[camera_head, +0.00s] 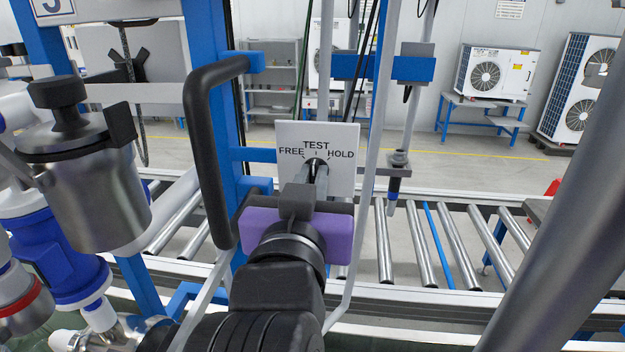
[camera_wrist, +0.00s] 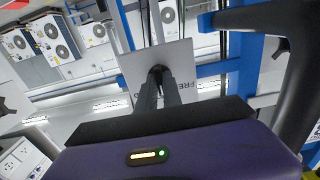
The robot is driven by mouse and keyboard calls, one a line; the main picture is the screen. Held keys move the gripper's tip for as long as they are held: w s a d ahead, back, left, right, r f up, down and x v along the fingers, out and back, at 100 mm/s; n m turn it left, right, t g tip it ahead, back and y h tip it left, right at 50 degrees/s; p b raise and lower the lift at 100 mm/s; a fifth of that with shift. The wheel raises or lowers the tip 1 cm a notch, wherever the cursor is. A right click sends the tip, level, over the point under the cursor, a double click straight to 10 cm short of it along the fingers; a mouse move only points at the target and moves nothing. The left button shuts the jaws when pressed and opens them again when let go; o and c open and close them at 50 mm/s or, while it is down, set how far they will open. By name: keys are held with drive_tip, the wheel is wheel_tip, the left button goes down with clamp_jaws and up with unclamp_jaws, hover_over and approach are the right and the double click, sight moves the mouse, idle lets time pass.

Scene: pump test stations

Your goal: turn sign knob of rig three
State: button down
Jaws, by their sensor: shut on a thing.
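The sign (camera_head: 343,179) is a white plate on the rig, marked FREE, TEST and HOLD. Its dark knob (camera_head: 316,165) sits below the word TEST and is mostly hidden by my gripper. My gripper (camera_head: 316,178) reaches forward to the plate, with its fingers shut on the knob. In the wrist view the sign (camera_wrist: 135,66) looks rotated, and the fingers of my gripper (camera_wrist: 159,84) meet at the dark knob (camera_wrist: 157,72). The knob's pointer is hidden, so I cannot tell its exact setting.
A black curved handle (camera_head: 203,150) on a blue post stands just left of my gripper. A steel canister (camera_head: 85,190) is further left. A roller conveyor (camera_head: 440,240) runs behind.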

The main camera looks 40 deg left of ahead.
drive_tip(key=c, duration=1.5)
unclamp_jaws()
drive_tip(key=b+v, duration=0.1)
drive_tip(key=v, duration=0.6)
drive_tip(key=shift+s+b, duration=0.3)
drive_tip(key=shift+s, duration=0.1)
drive_tip(key=shift+d, duration=0.15)
drive_tip(key=shift+s, duration=0.1)
